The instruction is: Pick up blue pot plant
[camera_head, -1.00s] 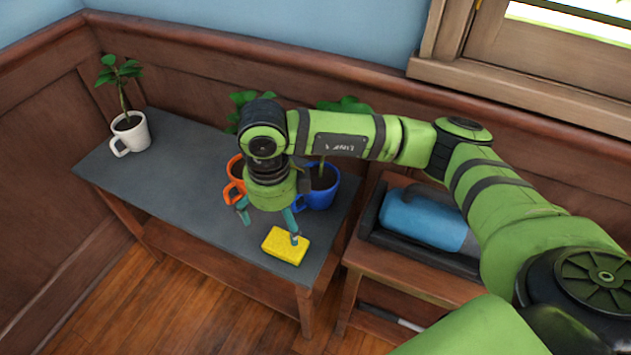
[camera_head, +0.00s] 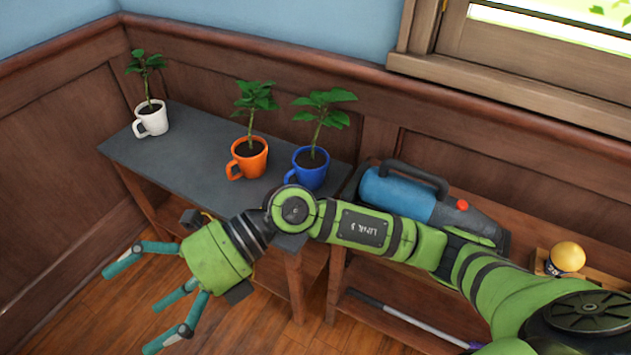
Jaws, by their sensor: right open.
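The blue pot plant (camera_head: 309,171) is a leafy green plant in a blue mug. It stands upright at the right end of the grey-topped table (camera_head: 190,150). My right gripper (camera_head: 132,308) is open and empty, with its teal fingers spread toward the lower left. It hangs in front of the table, over the wooden floor, well apart from the blue pot. My right wrist and forearm cross just in front of the blue pot and hide the table's near right part. The yellow sponge is not visible now. My left gripper is not in view.
An orange mug plant (camera_head: 248,158) stands close left of the blue one. A white mug plant (camera_head: 151,119) is at the far left end. A blue handheld vacuum (camera_head: 400,196) lies on the right bookcase, with a yellow ball (camera_head: 567,257) farther right.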

